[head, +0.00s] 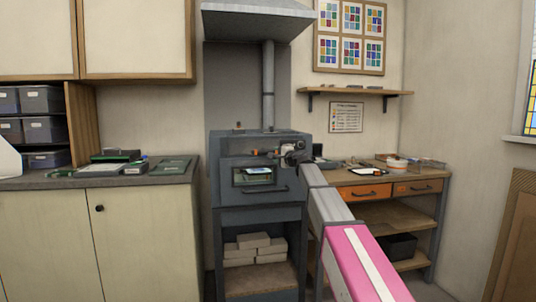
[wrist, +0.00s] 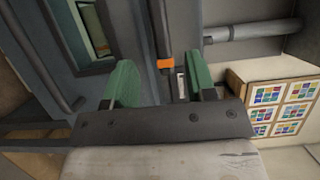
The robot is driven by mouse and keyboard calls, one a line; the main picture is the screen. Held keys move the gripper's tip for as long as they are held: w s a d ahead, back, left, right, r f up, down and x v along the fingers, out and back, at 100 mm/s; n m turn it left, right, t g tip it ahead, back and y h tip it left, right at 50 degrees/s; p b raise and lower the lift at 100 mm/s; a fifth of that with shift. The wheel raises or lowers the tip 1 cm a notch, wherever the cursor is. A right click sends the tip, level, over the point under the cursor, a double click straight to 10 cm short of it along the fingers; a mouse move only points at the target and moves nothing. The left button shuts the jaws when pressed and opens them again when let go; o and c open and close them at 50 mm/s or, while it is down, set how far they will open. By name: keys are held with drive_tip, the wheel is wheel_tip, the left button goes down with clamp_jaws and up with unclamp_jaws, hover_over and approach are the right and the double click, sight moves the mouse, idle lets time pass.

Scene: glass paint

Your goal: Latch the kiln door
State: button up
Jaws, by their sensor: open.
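The kiln (head: 225,142) is a grey-blue box on a stand in the middle of the head view. Its front door (head: 236,190) has a small window and a dark bar handle, and looks about flush with the body. My gripper (head: 282,152) is at the upper right of the kiln front and hides part of it. In the wrist view my gripper (wrist: 160,80) has its two green fingers apart. A dark latch bar with an orange band (wrist: 165,63) shows between and beyond the fingertips. I cannot tell whether the fingers touch it, or whether the latch is engaged.
A wooden workbench (head: 365,182) with orange drawers stands to the right. A cabinet counter (head: 60,183) with glass sheets and trays is on the left. A hood (head: 255,22) and flue pipe (head: 268,90) are above the kiln. Bricks (head: 253,241) lie below it.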

sight(267, 152)
drive_tip(key=x, duration=0.9)
drive_tip(key=shift+w+a, duration=0.1)
drive_tip(key=shift+w, duration=0.05)
clamp_jaws()
